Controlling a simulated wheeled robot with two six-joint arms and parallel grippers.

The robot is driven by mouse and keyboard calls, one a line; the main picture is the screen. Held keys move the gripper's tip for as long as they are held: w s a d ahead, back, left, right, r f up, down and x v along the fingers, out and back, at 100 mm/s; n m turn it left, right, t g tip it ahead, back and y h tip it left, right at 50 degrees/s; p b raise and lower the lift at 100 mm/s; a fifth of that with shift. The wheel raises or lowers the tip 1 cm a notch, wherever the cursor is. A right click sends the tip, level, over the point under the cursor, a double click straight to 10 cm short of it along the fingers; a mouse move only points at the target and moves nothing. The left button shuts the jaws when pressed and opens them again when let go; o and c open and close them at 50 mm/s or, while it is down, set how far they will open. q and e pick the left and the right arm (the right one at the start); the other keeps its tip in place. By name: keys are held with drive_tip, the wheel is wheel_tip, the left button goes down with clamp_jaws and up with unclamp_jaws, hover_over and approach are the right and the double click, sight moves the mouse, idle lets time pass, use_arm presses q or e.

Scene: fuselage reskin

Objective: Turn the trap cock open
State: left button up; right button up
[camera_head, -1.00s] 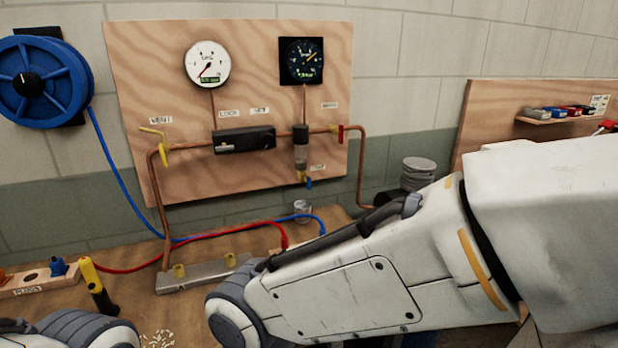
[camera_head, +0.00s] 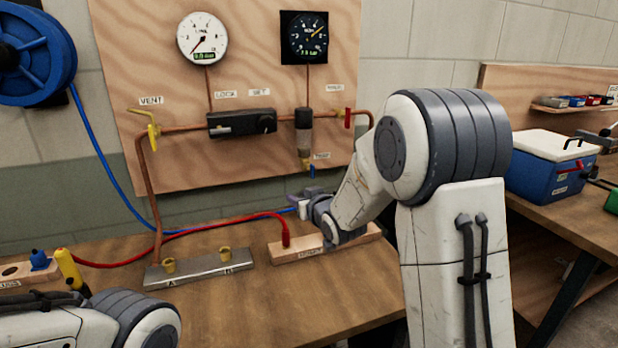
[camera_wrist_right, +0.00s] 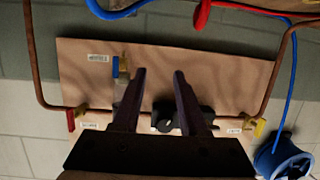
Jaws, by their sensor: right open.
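The trap cock (camera_head: 312,171) is a small blue handle under the clear trap bowl (camera_head: 304,132), low on the plywood panel; its handle hangs roughly downward. In the right wrist view the panel appears upside down, and the blue cock (camera_wrist_right: 124,68) is just left of the fingers. My right gripper (camera_head: 298,196) is below the cock, apart from it, in front of the wall. Its two dark fingers (camera_wrist_right: 158,73) are spread with nothing between them. Part of the gripper is hidden by its wrist.
The plywood panel (camera_head: 180,80) carries gauges, a black regulator (camera_head: 240,123), a yellow vent handle (camera_head: 153,138) and a red handle (camera_head: 347,117). A metal manifold (camera_head: 198,270) and a wooden block (camera_head: 295,250) with a red hose plug lie on the bench. A blue box (camera_head: 550,165) stands right.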

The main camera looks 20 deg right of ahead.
sight(313, 169)
drive_tip(key=w+d+r+t, duration=0.1)
drive_tip(key=w+d+t, duration=0.2)
drive_tip(key=d, duration=0.5)
drive_tip(key=shift+m+h, duration=0.3)
drive_tip(key=shift+m, duration=0.1)
drive_tip(key=w, duration=0.3)
drive_tip(key=w+p, duration=0.1)
drive_tip(key=w, duration=0.6)
drive_tip(key=shift+a+r+p, duration=0.2)
drive_tip(key=shift+a+p, duration=0.05)
drive_tip(key=shift+p, duration=0.05)
clamp_jaws()
